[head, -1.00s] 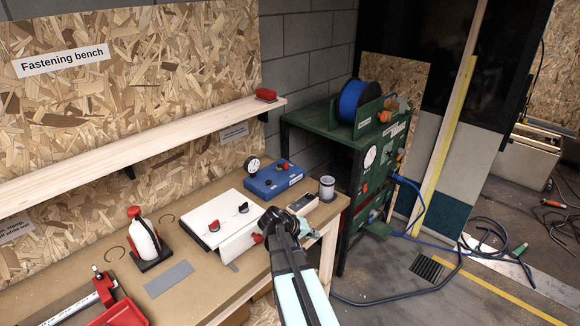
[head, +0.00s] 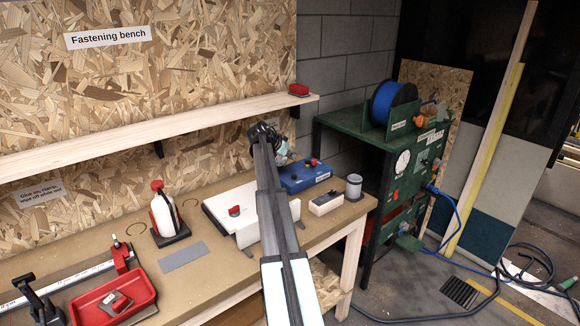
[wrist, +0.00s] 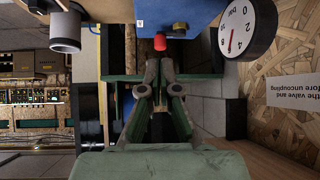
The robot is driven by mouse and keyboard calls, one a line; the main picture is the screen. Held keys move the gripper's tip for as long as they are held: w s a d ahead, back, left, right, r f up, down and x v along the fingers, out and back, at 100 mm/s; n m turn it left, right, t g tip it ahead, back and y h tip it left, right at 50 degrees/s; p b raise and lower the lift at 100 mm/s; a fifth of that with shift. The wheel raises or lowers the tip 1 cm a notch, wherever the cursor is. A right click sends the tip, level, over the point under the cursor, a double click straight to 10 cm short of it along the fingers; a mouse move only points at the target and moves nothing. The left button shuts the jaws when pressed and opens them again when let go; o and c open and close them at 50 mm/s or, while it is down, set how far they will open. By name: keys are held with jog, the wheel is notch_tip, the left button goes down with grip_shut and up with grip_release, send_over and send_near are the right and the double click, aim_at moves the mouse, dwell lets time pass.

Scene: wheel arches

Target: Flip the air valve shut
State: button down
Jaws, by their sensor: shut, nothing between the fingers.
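A blue box (head: 303,178) with a red knob (head: 313,162) stands at the back of the bench. In the wrist view, upside down, the blue box (wrist: 185,14) shows at the top with its red knob (wrist: 160,41) and a dark knob (wrist: 180,28). A round pressure gauge (wrist: 248,28) is beside it. I cannot tell for certain which knob is the air valve. My gripper (wrist: 159,66) is shut and empty, its tips close to the red knob in the picture; I cannot tell if they touch. In the head view my arm hides the gauge and the fingertips.
A small pale block (head: 326,203) and a grey cup (head: 354,187) are to the right. A wooden shelf (head: 120,136) runs above the bench.

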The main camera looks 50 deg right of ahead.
jog(key=shift+d, duration=0.1)
dwell(0.3)
jog(key=p, duration=0.4)
send_near(312, 164)
jog(key=f, duration=0.3)
jog(key=shift+d, duration=0.25)
jog(key=shift+d+f+p, duration=0.2)
jog(key=shift+d+p, duration=0.25)
jog(key=shift+d, duration=0.65)
jog(key=shift+d+f+p, duration=0.25)
jog(key=shift+d+p, duration=0.15)
jog(key=shift+d, duration=0.65)
jog(key=shift+a, duration=0.15)
jog(key=shift+b, duration=0.3)
